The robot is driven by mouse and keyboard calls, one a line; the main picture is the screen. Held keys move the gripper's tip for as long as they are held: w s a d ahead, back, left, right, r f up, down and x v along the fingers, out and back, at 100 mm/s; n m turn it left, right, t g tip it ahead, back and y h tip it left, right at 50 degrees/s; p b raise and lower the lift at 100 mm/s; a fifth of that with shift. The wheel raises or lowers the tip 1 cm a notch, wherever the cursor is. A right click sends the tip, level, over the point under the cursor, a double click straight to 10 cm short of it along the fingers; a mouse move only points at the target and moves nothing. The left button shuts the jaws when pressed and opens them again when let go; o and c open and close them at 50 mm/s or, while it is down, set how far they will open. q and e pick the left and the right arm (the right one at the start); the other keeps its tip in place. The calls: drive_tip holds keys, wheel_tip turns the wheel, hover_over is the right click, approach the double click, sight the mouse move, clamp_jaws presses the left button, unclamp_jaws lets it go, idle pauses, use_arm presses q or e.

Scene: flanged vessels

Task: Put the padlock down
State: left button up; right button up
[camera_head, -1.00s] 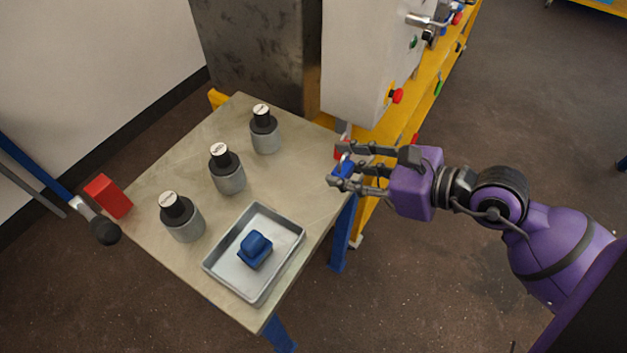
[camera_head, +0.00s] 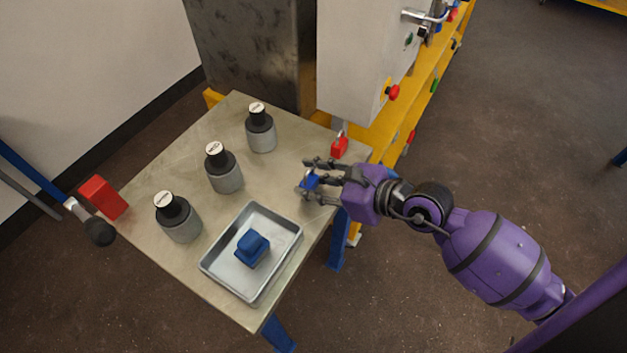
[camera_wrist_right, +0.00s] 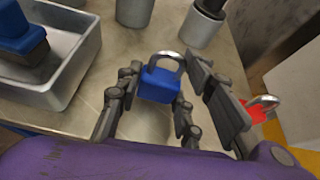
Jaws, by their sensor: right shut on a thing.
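The blue padlock (camera_head: 309,180) is between the fingers of my right gripper (camera_head: 306,178), over the right part of the grey table (camera_head: 285,195). In the right wrist view the blue padlock (camera_wrist_right: 159,84) shows its body between the fingers, with its grey shackle pointing away from the palm. The right gripper is shut on it. It looks held above the tabletop, with a shadow below; the exact height is hard to tell. A red padlock (camera_head: 340,148) is near the table's back right edge, and it also shows in the right wrist view (camera_wrist_right: 258,112). My left gripper is not in view.
Three grey vessels with black tops (camera_head: 261,137) (camera_head: 224,178) (camera_head: 180,226) stand in a row on the table. A grey cabinet (camera_head: 352,70) stands behind.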

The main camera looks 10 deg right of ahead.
drive_tip(key=shift+f, duration=0.55)
drive_tip(key=shift+b, duration=0.3)
drive_tip(key=o, duration=1.3)
drive_tip(key=shift+f, duration=0.15)
